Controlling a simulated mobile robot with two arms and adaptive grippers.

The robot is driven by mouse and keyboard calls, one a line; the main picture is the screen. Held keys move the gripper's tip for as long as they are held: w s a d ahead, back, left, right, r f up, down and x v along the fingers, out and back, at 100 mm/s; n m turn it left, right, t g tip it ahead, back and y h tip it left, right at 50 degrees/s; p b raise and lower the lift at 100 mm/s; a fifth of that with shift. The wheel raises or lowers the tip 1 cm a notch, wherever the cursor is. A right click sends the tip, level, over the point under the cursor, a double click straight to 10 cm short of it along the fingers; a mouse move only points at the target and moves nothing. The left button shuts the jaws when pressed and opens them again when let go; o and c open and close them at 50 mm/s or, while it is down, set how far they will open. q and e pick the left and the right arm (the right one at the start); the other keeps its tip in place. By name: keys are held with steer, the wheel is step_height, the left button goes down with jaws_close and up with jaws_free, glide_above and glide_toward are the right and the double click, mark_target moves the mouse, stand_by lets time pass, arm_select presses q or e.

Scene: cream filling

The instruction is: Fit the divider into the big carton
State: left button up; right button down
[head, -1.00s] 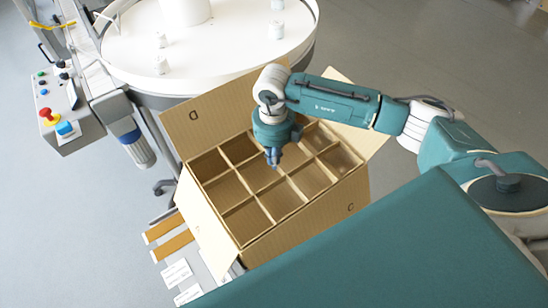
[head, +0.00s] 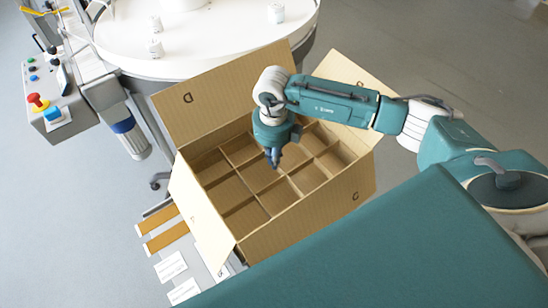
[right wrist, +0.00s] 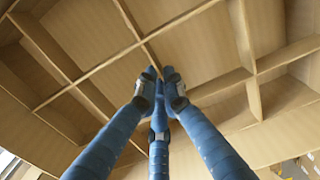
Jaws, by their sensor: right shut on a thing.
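The big carton (head: 310,215) stands open in the middle of the head view, with its flaps spread outward. The cardboard divider (head: 242,177), a grid of crossing strips, is inside the carton, with its top edges below the rim. It also fills much of the right wrist view (right wrist: 130,22). My right gripper (head: 274,162) reaches down into the carton from above. Its blue fingers (right wrist: 159,78) are shut on the divider near a crossing of strips. Whether the divider touches the carton floor is hidden. My left gripper is not in view.
A round white table (head: 200,45) with several small white jars stands behind the carton. A control box with a red button (head: 38,102) is at the left. Orange strips (head: 165,237) and white labels (head: 170,266) lie left of the carton.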

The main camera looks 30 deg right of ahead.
steer(key=shift+f, duration=0.45)
steer(key=c, duration=1.8)
jaws_free()
steer(key=shift+r, duration=0.15)
step_height(320, 180, up, 12)
steer(key=shift+f, duration=0.1)
